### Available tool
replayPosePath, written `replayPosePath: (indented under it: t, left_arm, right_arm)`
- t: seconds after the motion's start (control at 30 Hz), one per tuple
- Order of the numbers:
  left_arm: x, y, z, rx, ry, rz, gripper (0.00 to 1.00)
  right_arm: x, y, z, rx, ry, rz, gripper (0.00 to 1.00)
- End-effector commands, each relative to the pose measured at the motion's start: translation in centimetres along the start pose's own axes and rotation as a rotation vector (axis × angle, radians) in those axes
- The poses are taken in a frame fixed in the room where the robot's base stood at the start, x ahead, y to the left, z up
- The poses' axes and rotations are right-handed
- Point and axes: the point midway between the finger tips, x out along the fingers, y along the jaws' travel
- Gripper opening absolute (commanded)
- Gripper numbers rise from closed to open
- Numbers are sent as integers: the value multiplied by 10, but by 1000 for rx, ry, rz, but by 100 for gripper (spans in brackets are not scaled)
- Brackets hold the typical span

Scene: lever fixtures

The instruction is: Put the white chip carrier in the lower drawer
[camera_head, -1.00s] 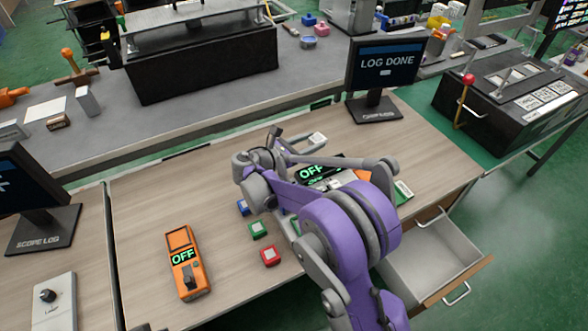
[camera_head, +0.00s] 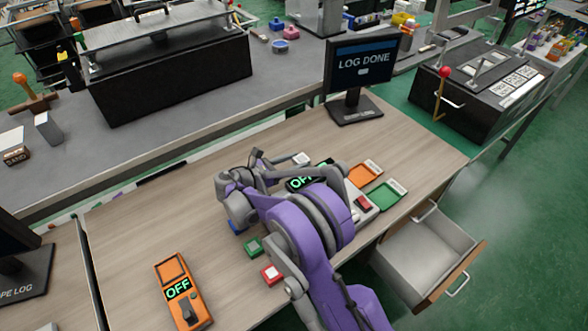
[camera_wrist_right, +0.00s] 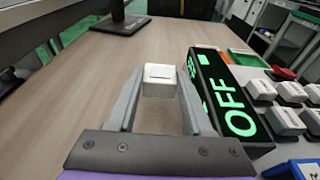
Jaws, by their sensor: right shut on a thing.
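The white chip carrier (camera_wrist_right: 160,79) is a small pale block between the fingertips of my right gripper (camera_wrist_right: 160,92) in the right wrist view. The gripper is shut on it. In the head view the carrier (camera_head: 301,159) shows just beyond the black OFF display, and my right arm hides most of the gripper. Whether it touches the desk I cannot tell. The lower drawer (camera_head: 412,262) stands pulled out at the desk's right end, its inside empty where I see it. A closed drawer handle shows above it. My left gripper is not in view.
The OFF display (camera_wrist_right: 222,95) stands close to the right of the gripper. Orange (camera_head: 363,172) and green (camera_head: 383,195) trays lie between carrier and drawer. Green (camera_head: 253,247) and red (camera_head: 271,275) blocks and an orange meter (camera_head: 181,290) lie nearer.

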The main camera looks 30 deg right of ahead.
Motion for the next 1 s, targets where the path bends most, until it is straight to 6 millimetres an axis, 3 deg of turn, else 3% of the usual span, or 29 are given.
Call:
replayPosePath:
  t: [0.2, 0.57, 0.6, 0.63, 1.0]
  left_arm:
    - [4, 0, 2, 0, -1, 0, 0]
    - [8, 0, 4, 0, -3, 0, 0]
    - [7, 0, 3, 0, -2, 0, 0]
    - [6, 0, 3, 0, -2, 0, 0]
    - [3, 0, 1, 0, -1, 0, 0]
  right_arm:
    - [6, 0, -28, 0, 0, 0, 0]
    - [6, 0, -32, 0, 0, 0, 0]
    - [6, 0, -32, 0, 0, 0, 56]
    - [6, 0, -31, 0, 0, 1, 62]
    - [5, 0, -28, 0, 0, 1, 63]
